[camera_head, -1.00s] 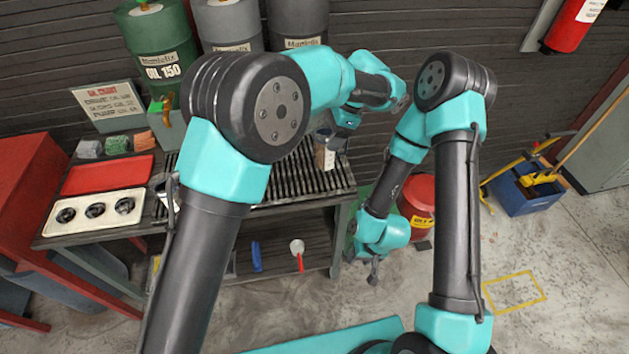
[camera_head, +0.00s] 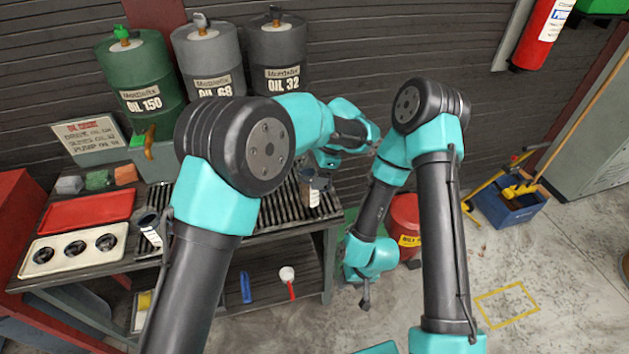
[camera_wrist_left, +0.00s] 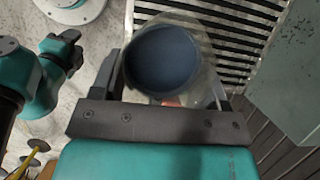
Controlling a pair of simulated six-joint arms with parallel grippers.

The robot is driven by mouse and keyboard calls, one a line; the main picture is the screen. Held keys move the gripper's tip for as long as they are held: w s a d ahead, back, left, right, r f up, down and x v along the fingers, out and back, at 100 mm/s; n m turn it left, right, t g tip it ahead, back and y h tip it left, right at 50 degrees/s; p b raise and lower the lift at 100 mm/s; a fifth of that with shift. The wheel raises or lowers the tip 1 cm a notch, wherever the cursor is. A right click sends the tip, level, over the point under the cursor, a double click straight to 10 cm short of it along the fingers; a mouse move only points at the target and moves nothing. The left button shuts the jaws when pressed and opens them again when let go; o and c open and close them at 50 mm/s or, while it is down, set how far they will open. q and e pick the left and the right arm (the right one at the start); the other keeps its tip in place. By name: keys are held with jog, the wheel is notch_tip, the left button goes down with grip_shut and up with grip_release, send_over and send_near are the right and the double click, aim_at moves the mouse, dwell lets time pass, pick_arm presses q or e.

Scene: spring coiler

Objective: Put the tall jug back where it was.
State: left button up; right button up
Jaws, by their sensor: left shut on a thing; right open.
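My left gripper (camera_head: 318,172) is shut on a jug (camera_head: 314,196) with a pale label, at the right end of the slatted bench rack. In the left wrist view, the jug's round dark-blue opening (camera_wrist_left: 161,59) lies between the two fingers (camera_wrist_left: 168,85). I cannot tell whether its base touches the slats. A second labelled jug (camera_head: 149,229) stands at the left end of the rack, partly hidden by my left arm. I cannot tell which jug is taller. My right gripper (camera_head: 365,300) is open and empty, low beside the bench's right end.
Oil drums (camera_head: 140,82) stand behind the bench. A red tray (camera_head: 88,217) and a white tray with round cups (camera_head: 73,250) are at its left. A red bin (camera_head: 405,222) stands right of the bench. The slatted rack (camera_head: 272,212) is clear in its visible middle.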

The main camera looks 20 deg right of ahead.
pick_arm(q)
jog(key=shift+f, duration=1.45)
jog(key=shift+f, duration=0.1)
jog(key=o, duration=1.3)
jog(key=shift+o, duration=0.2)
